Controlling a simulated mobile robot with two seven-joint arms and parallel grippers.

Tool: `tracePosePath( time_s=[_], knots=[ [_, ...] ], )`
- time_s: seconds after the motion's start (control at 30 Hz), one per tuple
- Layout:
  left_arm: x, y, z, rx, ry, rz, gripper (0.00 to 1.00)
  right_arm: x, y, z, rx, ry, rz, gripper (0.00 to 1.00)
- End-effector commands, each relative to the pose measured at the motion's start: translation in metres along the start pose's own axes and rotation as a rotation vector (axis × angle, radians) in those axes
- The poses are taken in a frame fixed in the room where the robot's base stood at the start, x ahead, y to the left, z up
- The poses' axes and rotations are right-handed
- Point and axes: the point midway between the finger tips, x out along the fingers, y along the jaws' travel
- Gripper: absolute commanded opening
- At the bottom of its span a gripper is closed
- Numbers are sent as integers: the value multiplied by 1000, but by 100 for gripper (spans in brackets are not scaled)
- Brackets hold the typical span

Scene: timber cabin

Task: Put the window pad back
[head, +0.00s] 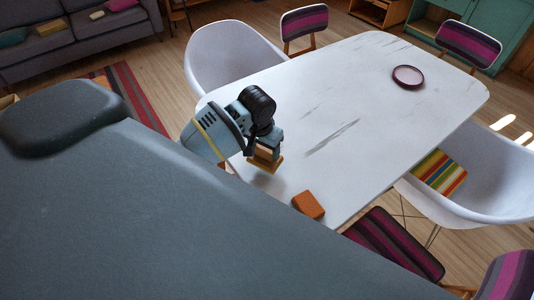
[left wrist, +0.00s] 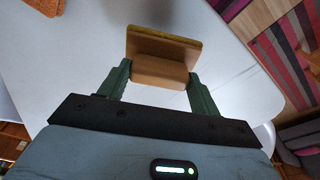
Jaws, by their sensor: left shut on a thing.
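The window pad (head: 266,162) looks like a tan wooden block handle on a flat brown plate with a thin yellowish layer. My left gripper (head: 266,146) is shut on its handle, at the near left end of the white table. In the left wrist view, both green fingers of the gripper (left wrist: 160,74) close on the handle's sides, and the plate of the pad (left wrist: 163,46) extends beyond them. I cannot tell whether the pad touches the tabletop. My right gripper is not in view.
The white marbled table (head: 390,120) is mostly clear. An orange-brown block (head: 308,205) lies near its front edge, and a dark red plate (head: 407,76) sits at the far end. White chairs (head: 225,55) and striped chairs (head: 395,243) surround it. A grey sofa (head: 75,35) stands back left.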

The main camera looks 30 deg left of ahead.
Motion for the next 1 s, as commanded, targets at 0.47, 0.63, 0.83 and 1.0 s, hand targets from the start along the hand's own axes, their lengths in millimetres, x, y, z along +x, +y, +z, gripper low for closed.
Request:
tracePosePath(
  time_s=[0.47, 0.63, 0.83, 1.0],
  knots=[
    [20, 3, -8, 0, -4, -1, 34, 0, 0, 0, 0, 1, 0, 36],
    [36, 3, -6, 0, -1, -1, 34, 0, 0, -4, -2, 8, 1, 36],
    [38, 3, -5, 0, -1, -1, 34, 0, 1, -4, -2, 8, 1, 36],
    [38, 3, -5, 0, -2, -1, 81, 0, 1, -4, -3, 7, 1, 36]
  ],
)
